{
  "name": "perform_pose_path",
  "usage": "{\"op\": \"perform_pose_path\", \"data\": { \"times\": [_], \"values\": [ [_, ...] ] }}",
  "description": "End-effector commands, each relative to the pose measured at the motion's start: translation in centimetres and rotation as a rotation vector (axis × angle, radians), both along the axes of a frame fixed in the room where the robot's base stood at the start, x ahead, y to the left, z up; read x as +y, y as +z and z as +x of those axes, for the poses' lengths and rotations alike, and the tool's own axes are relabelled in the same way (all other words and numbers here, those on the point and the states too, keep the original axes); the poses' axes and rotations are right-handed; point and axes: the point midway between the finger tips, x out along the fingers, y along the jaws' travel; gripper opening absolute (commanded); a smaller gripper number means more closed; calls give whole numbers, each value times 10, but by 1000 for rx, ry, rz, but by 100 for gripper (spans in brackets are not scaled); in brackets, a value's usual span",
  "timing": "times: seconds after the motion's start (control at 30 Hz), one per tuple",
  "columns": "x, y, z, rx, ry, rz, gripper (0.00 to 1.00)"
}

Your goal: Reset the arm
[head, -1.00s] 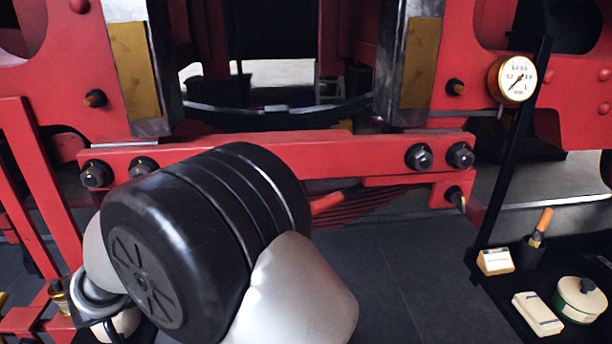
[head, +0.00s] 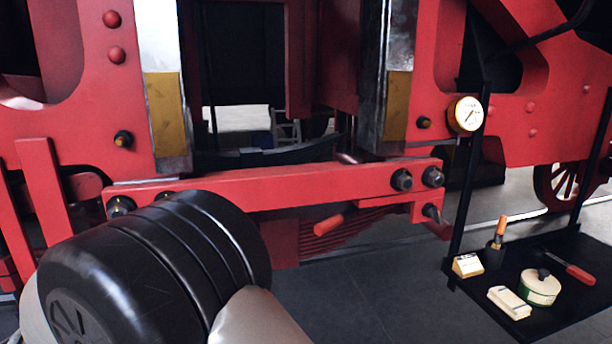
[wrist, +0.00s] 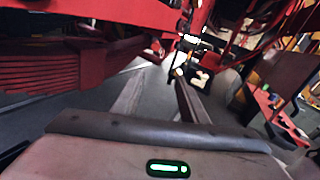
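My gripper (wrist: 160,82) shows in the wrist view, its two grey fingers apart with nothing seen between them. It is not visible in the head view, where my arm's black joint and pale links fill the lower left. In the wrist view the fingers point along the dark floor, with the red locomotive frame (wrist: 125,10) above and a red leaf spring (wrist: 40,72) to the left. The locomotive frame (head: 290,187) also spans the head view behind my arm.
A black tray (head: 487,311) at the lower right holds a cream block (head: 510,302), a round tin (head: 540,290), a small box (head: 467,265) and a red-handled tool (head: 580,274). A gauge (head: 466,115) is on a black post. Floor (head: 370,290) between is clear.

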Motion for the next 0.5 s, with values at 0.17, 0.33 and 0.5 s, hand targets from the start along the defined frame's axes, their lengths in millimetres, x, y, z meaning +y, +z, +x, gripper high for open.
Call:
{"op": "perform_pose_path", "data": {
  "times": [0.17, 0.33, 0.5],
  "values": [
    [-74, 13, 13, 6, -162, 215, 39],
    [-153, 17, 4, -23, -365, 491, 39],
    [-236, 12, -33, -148, -665, 897, 39]
  ]
}}
